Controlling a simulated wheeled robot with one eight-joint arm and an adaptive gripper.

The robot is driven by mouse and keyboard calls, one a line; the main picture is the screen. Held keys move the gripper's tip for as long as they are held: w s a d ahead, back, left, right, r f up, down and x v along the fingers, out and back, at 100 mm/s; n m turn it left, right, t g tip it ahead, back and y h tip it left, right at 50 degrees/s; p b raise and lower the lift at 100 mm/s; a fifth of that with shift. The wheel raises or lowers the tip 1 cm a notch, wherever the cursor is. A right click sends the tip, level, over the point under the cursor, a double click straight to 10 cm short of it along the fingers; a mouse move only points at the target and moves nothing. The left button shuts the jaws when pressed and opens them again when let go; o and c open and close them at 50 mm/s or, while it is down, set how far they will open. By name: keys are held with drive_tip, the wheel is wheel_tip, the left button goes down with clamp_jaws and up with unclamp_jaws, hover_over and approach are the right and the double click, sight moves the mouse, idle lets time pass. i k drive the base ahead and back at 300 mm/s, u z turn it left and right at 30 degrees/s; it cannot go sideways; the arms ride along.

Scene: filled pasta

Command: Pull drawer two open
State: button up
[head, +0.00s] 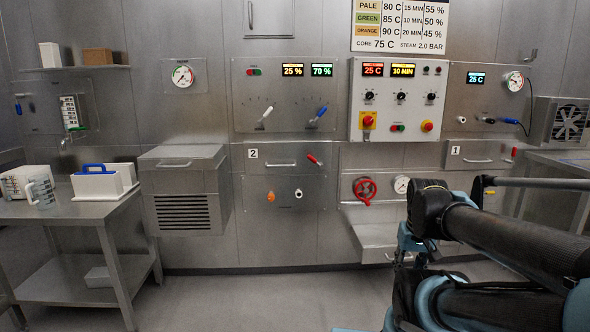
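Drawer two (239,164) is a steel front in the wall, marked with a white "2" label (252,153). In the head view it is left of the picture's middle, and it looks shut, flush with the panel around it. A horizontal bar handle (281,165) crosses its front. A red lever (315,160) is at its right end, tilted down to the right. My arm (510,240) reaches in from the lower right and is well to the right of the drawer. I cannot make out my gripper's fingers in this view.
A similar drawer marked "1" (455,150) is farther right. Below drawer two is a panel with an orange knob (270,197). A vented steel box (184,160) juts out to the left, and a red valve wheel (365,189) is to the right. The floor (270,300) in front is clear.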

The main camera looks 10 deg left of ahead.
sight(285, 157)
drive_tip(key=z, duration=0.05)
drive_tip(key=i, duration=1)
drive_tip(key=u, duration=0.05)
